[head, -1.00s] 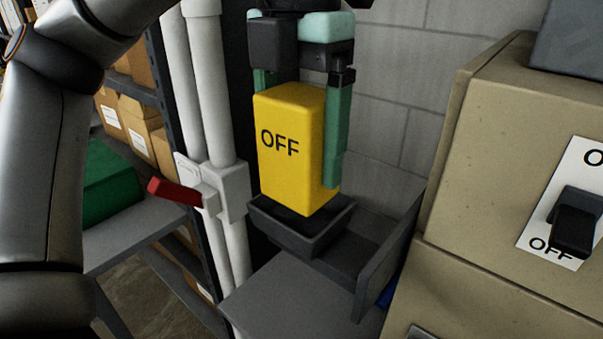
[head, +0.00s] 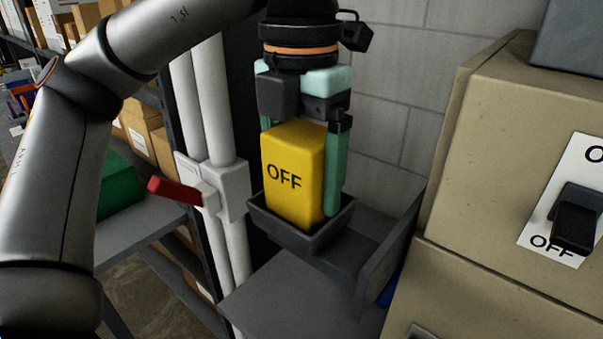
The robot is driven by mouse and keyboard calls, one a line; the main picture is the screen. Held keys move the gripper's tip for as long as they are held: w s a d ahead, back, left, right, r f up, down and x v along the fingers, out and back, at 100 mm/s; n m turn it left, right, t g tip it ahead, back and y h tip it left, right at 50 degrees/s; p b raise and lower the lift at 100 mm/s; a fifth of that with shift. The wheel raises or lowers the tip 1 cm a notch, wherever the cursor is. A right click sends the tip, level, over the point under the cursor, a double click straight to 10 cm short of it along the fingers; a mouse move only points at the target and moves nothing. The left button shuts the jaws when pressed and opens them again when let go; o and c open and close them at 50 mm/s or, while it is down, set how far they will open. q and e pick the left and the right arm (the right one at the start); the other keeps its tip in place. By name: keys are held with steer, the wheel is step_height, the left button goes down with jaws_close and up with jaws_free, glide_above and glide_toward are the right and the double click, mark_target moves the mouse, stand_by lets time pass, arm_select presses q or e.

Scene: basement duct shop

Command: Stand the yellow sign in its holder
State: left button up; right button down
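The yellow sign (head: 293,185) is an upright block with "OFF" in black on its front. Its lower end is inside the dark grey open-topped holder (head: 302,243), and the holder's front wall hides its bottom edge. I cannot tell whether it rests on the holder's floor. My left gripper (head: 302,192) comes down from above, with green fingers on either side of the sign, shut on it. My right gripper is not in view.
A beige cabinet (head: 480,215) with a black switch (head: 577,220) stands at the right. White pipes with a red lever (head: 175,191) run at the left. A grey surface (head: 285,300) lies clear in front of the holder. Shelves with boxes stand further left.

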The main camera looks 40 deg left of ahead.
arm_select(q)
steer(key=shift+o, duration=0.8)
steer(key=shift+r, duration=6.2)
